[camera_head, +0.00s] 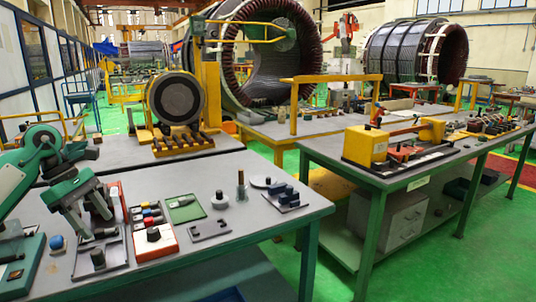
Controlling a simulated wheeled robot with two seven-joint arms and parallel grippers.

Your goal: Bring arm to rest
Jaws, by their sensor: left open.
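My left arm is green and grey and comes in from the left edge. My left gripper (96,222) points down over the left part of the near grey workbench (240,235). Its jaws are apart, and I see nothing held between them. A dark tray with a black knob (97,257) lies just in front of it. Whether the fingertips touch anything below is not clear. My right gripper does not show.
A red-edged control box (155,240), a green tray (185,208), discs, a short post (241,184) and dark blocks (283,193) stand on the bench. A second bench with a yellow machine (365,147) is at right. Large stators (265,55) stand behind. Green floor lies between benches.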

